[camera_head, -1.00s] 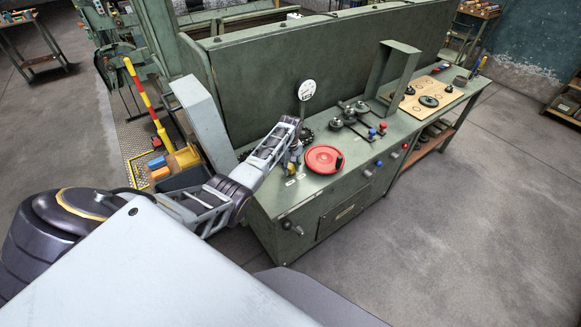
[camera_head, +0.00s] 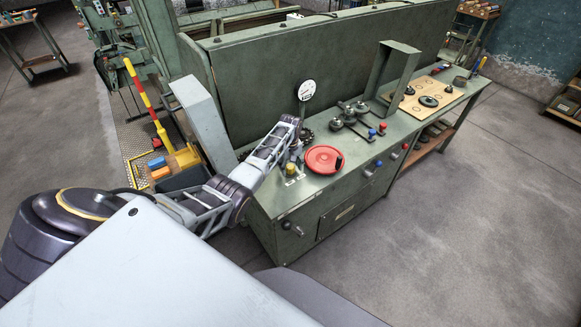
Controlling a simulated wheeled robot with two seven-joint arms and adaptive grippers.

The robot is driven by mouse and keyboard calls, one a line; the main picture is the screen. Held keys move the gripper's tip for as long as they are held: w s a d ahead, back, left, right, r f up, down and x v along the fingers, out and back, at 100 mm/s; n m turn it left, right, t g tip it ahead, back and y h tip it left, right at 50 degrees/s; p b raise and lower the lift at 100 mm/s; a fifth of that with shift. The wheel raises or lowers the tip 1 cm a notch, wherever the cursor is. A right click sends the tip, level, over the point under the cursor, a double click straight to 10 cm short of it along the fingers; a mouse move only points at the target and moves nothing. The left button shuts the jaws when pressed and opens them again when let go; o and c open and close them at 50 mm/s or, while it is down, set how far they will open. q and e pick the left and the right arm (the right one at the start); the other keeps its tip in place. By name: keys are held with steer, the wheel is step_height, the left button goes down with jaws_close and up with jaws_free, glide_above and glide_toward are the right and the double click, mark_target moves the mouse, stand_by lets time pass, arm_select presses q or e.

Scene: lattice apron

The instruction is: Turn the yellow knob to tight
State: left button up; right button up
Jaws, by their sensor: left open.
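The yellow knob (camera_head: 290,169) stands on the green bench top (camera_head: 330,198), just left of the red handwheel. It is small, and its pointer and marks are too small to read. My left arm reaches in from the left, and my left gripper (camera_head: 297,153) is just above and behind the knob. The gripper is open and seems apart from the knob; the forearm hides part of it. My right gripper is out of view.
The red handwheel (camera_head: 323,159) lies close to the right of the knob. A round white gauge (camera_head: 306,91) stands behind. A grey-green upright frame (camera_head: 393,75) and small red and blue knobs are farther right. A lever handle (camera_head: 291,227) sticks out of the bench front.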

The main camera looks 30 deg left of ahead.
mark_target(291, 166)
arm_select(q)
step_height(291, 166, up, 12)
steer(key=shift+f, duration=0.15)
stand_by(0.6)
steer(key=shift+f, duration=0.1)
stand_by(0.5)
